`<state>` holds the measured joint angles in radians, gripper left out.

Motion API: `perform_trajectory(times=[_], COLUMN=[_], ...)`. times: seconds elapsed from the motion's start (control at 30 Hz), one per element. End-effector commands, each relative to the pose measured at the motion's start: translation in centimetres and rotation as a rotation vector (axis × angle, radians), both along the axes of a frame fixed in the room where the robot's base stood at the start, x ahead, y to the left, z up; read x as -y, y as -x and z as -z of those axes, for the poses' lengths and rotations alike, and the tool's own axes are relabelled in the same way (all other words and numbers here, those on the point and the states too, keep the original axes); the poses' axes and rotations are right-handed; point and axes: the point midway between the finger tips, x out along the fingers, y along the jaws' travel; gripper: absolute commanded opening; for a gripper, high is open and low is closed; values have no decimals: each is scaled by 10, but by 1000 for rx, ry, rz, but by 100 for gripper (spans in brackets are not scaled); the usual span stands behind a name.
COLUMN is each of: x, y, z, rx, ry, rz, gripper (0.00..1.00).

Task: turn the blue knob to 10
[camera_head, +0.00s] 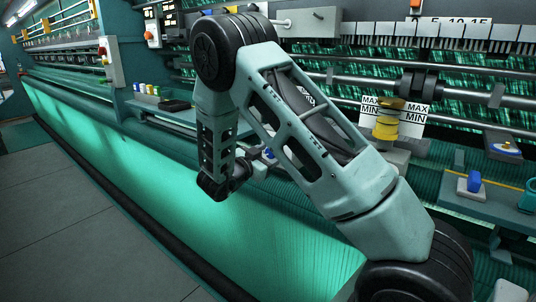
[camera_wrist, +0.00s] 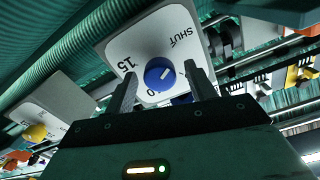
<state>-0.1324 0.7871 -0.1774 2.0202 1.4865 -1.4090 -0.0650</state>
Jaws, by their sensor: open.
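The blue knob (camera_wrist: 160,73) sits on a white dial plate (camera_wrist: 124,48) marked SHUT and 15, with a partly hidden number at its lower edge that looks like 10. A short pale mark crosses the knob's face on a slant; I cannot tell which end is the pointer. My gripper (camera_wrist: 160,76) is open, with one finger on each side of the knob; contact is not clear.
A yellow knob (camera_wrist: 35,132) sits on another pale plate at left in the wrist view. In the head view another blue knob (camera_head: 474,181) stands at right, and a yellow stacked part (camera_head: 386,122) stands by MAX/MIN labels. Bars (camera_head: 480,98) run behind my arm. The floor at left is clear.

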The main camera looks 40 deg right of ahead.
Motion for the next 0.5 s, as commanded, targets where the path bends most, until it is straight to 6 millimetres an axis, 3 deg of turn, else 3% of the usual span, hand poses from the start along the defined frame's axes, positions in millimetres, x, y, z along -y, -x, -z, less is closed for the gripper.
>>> perform_trajectory(times=[0.13, 0.3, 0.5], x=[0, 0, 0], y=[0, 0, 0], z=[0, 0, 1], rx=[0, 0, 5], ry=[0, 0, -1], rz=[0, 0, 0], gripper=[55, 10, 10])
